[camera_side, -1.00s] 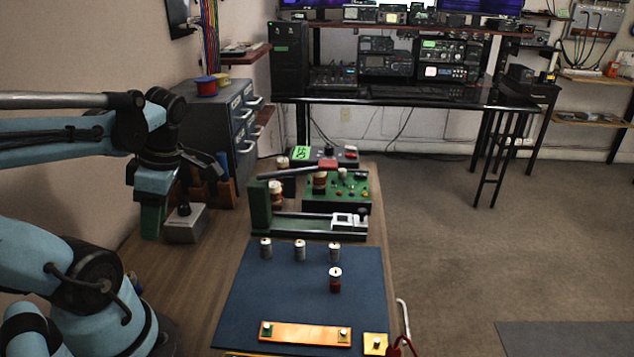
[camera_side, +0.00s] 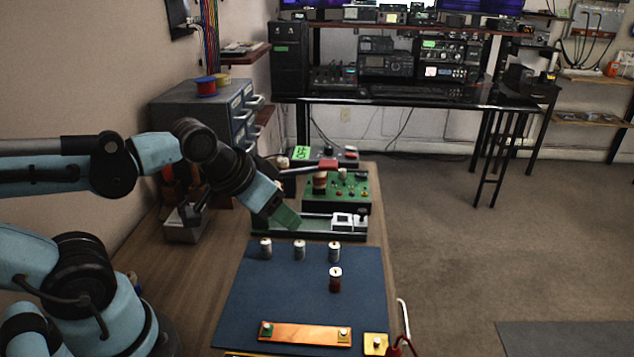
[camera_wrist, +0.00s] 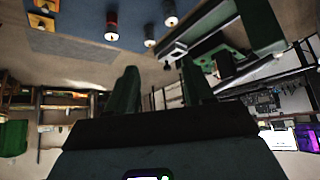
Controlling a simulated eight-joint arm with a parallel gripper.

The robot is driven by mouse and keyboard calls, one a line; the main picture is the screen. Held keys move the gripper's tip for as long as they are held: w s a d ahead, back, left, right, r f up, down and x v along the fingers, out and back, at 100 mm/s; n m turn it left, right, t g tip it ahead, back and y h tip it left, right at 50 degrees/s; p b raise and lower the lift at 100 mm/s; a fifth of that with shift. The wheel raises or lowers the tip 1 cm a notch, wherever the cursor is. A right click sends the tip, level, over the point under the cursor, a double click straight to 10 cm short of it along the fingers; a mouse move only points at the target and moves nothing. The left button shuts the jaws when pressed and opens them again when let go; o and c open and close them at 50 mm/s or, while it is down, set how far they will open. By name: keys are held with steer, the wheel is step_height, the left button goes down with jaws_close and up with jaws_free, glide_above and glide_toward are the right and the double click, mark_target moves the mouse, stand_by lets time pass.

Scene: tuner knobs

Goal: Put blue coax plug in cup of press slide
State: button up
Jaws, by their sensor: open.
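Several small metal-topped plugs stand on the dark blue mat (camera_side: 300,300). Three form a row: left plug (camera_side: 265,248), middle plug (camera_side: 300,250) and right plug (camera_side: 334,252). I cannot tell which is the blue coax plug. A red-based plug (camera_side: 335,281) stands nearer the front. The white cup part (camera_side: 344,222) of the press slide sits at the right of the green press, behind the row. My gripper (camera_side: 288,220) is tilted, over the left part of the press, and hides part of it. In the wrist view my gripper (camera_wrist: 160,82) is open and empty.
An orange strip (camera_side: 305,334) and a yellow block (camera_side: 376,343) lie at the mat's front. A green box with knobs (camera_side: 345,195) stands behind the press, whose lever (camera_side: 310,168) rises above it. Grey drawers (camera_side: 195,110) stand at the left. The mat's middle left is clear.

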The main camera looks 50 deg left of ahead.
stand_by(0.4)
steer(key=n+g+h, duration=0.1)
steer(key=n+g, duration=0.3)
steer(key=g, duration=0.7)
glide_toward(129, 272)
steer(key=x, duration=0.5)
steer(key=shift+w+a+f, duration=0.2)
steer(key=shift+w+a, duration=0.05)
steer(key=shift+s+d+x, duration=0.1)
steer(key=shift+s+x, duration=0.05)
steer(key=shift+x, duration=1.2)
steer(key=shift+s+d+x, duration=0.1)
steer(key=shift+d+x, duration=0.05)
steer(key=shift+x, duration=1.25)
steer(key=shift+r, duration=0.15)
jaws_close()
